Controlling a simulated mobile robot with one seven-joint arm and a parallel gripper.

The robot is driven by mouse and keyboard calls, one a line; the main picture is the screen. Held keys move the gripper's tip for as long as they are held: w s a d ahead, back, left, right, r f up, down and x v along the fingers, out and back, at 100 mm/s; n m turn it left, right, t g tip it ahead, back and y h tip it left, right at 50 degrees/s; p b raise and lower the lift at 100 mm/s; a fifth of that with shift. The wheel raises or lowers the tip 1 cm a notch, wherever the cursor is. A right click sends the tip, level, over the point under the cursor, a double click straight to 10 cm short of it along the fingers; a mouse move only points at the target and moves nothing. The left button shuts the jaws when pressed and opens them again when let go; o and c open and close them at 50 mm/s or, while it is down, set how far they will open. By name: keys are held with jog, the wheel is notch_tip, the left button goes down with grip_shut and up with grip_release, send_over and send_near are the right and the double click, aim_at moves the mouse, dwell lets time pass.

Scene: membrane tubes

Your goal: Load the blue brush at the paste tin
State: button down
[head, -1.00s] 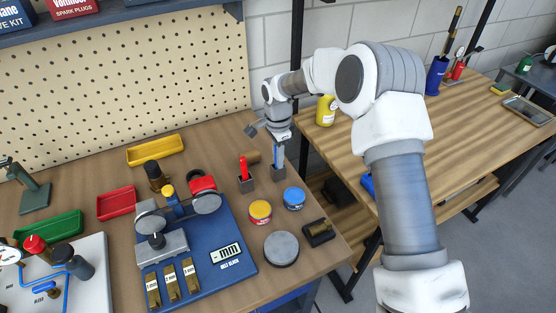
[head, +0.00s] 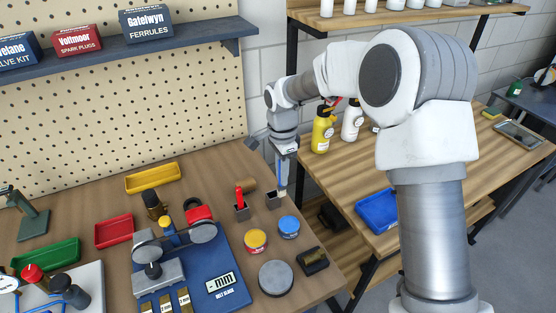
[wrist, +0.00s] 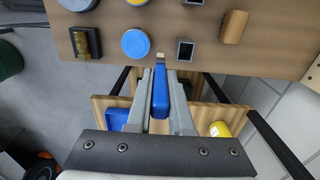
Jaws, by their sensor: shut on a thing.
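The blue brush (head: 281,176) is in my gripper (head: 284,155), bristles down. In the wrist view the blue brush (wrist: 160,92) is gripped between the two grey fingers (wrist: 160,78), its pale tip near the table edge. The small dark square holder (head: 272,202) looks empty; the holder also shows in the wrist view (wrist: 185,50), just right of the brush tip. The blue-lidded tin (head: 289,227) and the yellow-topped red tin (head: 255,240) stand nearby. The blue-topped tin shows left of the brush in the wrist view (wrist: 135,43). Which tin holds paste is not clear.
A red brush (head: 240,196) stands in a second holder. A grey round disc (head: 276,278) and a dark block (head: 313,261) sit near the table's front right. The blue gauge base (head: 222,262) fills the middle. A gap separates this bench from the wooden table (head: 410,180).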

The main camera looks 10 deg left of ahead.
jog(key=s+d+p, duration=0.2)
jog(key=s+d, duration=0.1)
jog(key=s, duration=0.1)
jog(key=shift+s+f+b, duration=0.2)
jog(key=shift+f+b, duration=1.5)
jog(key=shift+f, duration=1.15)
jog(key=shift+f+b, duration=0.6)
jog(key=shift+b, duration=0.15)
dwell(0.4)
notch_tip(320, 180, up, 7)
jog(key=p, duration=0.4)
dwell(0.5)
dwell(0.5)
jog(key=s+d+f+n, duration=0.1)
jog(key=d+n, duration=0.4)
jog(key=d, duration=0.6)
jog(key=s+d+f+n, duration=0.1)
jog(key=d+n, duration=0.4)
jog(key=d, duration=0.6)
jog(key=shift+s+f+n, duration=0.15)
jog(key=shift+f+n, duration=0.15)
jog(key=shift+f, duration=0.45)
